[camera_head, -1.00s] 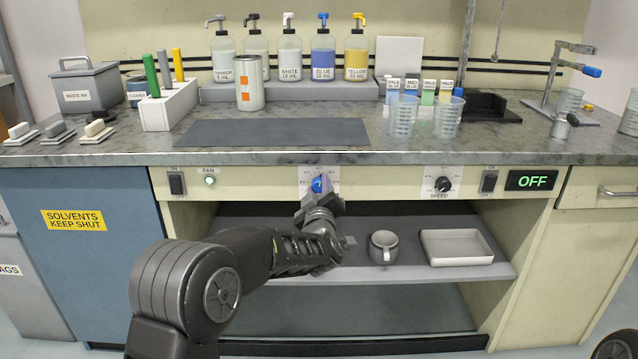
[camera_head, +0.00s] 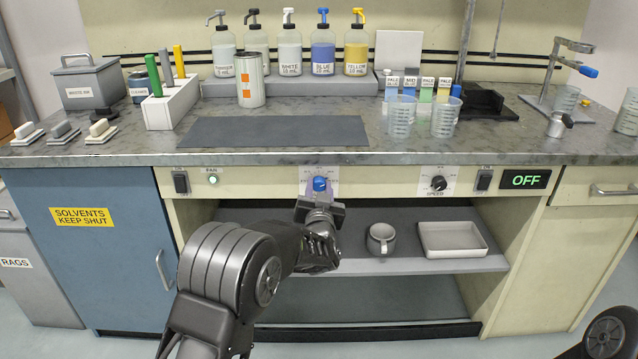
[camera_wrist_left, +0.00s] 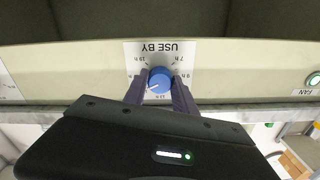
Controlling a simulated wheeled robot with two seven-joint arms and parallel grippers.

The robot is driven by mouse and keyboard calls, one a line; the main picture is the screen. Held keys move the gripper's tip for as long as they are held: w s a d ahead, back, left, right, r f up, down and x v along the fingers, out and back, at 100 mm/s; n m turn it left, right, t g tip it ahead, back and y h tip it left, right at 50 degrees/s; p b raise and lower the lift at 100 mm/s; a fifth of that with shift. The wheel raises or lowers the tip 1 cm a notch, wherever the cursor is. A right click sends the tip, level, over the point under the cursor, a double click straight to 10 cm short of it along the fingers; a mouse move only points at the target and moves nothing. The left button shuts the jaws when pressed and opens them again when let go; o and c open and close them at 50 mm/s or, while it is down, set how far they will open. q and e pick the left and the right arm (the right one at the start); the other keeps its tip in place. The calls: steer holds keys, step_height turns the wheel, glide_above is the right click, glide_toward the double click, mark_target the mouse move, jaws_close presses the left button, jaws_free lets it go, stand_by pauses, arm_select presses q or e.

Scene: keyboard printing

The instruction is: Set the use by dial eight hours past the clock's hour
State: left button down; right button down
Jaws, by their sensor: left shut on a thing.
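The use by dial is a round blue knob (camera_head: 320,184) on a white scale plate on the bench's front panel. In the left wrist view the knob (camera_wrist_left: 159,80) shows upside down under the "USE BY" lettering (camera_wrist_left: 170,47). Its white pointer mark points to the lower left there. My left gripper (camera_wrist_left: 160,90) has one finger on each side of the knob and is shut on it. In the head view my left gripper (camera_head: 319,200) reaches up to the dial from below. The small scale figures are hard to read. No clock shows. My right gripper is out of view.
A fan switch (camera_head: 181,182) is left of the dial. A black speed dial (camera_head: 438,184), another switch (camera_head: 484,180) and a green "OFF" display (camera_head: 525,180) are to its right.

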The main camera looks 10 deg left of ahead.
arm_select(q)
steer(key=m+p, duration=0.2)
steer(key=m, duration=0.2)
steer(key=shift+f+m, duration=0.1)
steer(key=shift+m, duration=0.3)
steer(key=c, duration=1)
jaws_free()
steer(key=shift+v, duration=3.95)
steer(key=shift+w, duration=0.1)
